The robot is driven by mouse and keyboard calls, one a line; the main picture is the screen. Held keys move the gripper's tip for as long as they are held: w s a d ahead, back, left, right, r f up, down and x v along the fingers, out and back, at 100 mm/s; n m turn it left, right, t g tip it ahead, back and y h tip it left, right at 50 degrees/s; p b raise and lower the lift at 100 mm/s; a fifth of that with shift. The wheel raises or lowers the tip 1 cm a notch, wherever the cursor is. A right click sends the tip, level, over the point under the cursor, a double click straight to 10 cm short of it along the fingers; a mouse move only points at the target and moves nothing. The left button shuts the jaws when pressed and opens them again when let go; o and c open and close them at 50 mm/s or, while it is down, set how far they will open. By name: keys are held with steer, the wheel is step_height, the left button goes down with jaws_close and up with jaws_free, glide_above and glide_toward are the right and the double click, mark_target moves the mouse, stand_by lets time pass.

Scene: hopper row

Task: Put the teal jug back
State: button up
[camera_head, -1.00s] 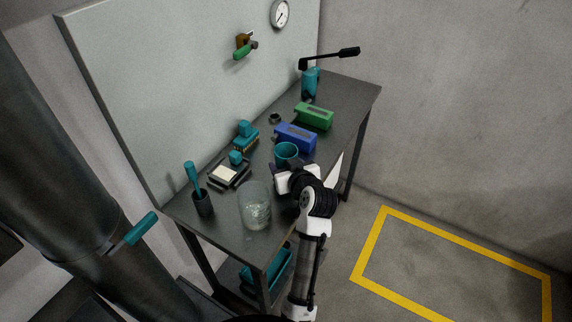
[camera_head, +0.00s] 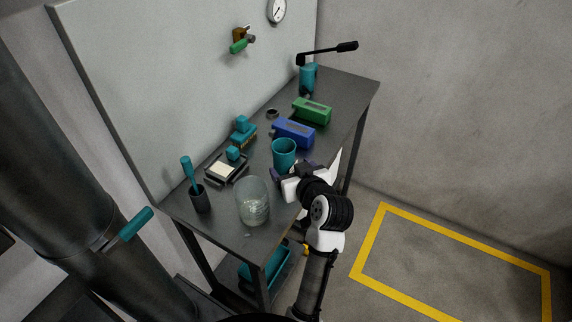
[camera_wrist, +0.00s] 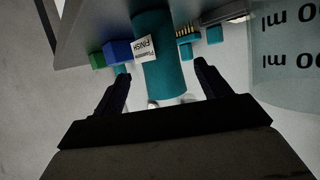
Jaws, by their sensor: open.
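The teal jug (camera_head: 284,155) stands upright on the dark workbench (camera_head: 262,224), near its front edge. In the wrist view the jug (camera_wrist: 168,62) appears upside down, with a white label reading "FINISH" (camera_wrist: 145,48) on its side. My gripper (camera_head: 293,166) is open and empty, close to the jug on its front side. In the wrist view its two dark fingers (camera_wrist: 161,72) show to either side of the jug, apart from it. Whether the jug lies fully between the fingertips is hard to tell.
A clear beaker (camera_head: 253,203) stands near the front edge, left of the jug. A blue box (camera_head: 294,132) and a green box (camera_head: 312,110) are behind it. A dark cup with a teal-handled tool (camera_head: 201,199) is at the left. A yellow floor outline (camera_head: 365,250) lies right of the bench.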

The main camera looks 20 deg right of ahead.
steer(key=v, duration=0.5)
steer(key=shift+s+r+b, duration=0.15)
steer(key=shift+s+b, duration=0.15)
steer(key=shift+b, duration=0.05)
